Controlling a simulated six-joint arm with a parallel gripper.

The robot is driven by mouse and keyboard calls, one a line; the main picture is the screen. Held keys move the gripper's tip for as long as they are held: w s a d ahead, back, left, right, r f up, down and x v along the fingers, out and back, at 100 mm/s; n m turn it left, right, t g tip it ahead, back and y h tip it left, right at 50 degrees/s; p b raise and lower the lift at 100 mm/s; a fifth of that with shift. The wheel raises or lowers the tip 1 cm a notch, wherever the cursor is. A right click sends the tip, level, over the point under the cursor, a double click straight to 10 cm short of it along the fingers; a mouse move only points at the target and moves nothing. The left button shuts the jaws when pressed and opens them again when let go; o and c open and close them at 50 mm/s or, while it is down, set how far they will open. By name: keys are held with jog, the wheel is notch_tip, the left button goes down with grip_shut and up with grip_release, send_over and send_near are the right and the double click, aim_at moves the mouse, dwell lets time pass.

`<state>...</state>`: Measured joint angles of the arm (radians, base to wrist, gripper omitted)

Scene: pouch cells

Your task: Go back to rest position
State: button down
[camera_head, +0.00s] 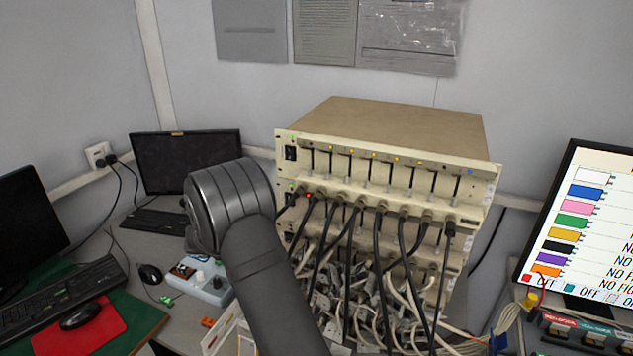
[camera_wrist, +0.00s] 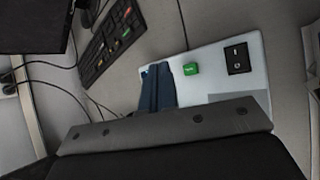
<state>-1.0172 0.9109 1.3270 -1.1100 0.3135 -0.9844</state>
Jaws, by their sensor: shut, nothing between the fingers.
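In the wrist view my gripper (camera_wrist: 158,70) shows as two dark blue-grey fingers side by side, shut with nothing between them. The fingers appear over the left end of a white box (camera_wrist: 216,62) with a green button (camera_wrist: 191,69) and a black rocker switch (camera_wrist: 238,58). I cannot tell whether they touch it. In the head view my arm rises from the bottom middle and bends at a grey joint; my gripper is hidden there. No pouch cell can be made out in either view.
A cream rack of instruments (camera_head: 390,120) with many hanging cables stands right of my arm. A monitor (camera_head: 185,160), keyboard (camera_head: 160,222) and small white-blue device (camera_head: 205,282) are left. A red mouse pad (camera_head: 85,330) lies front left. A large screen (camera_head: 590,230) stands right.

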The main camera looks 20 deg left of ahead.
notch_tip(320, 180, up, 5)
jog(key=shift+f, duration=0.1)
dwell(0.5)
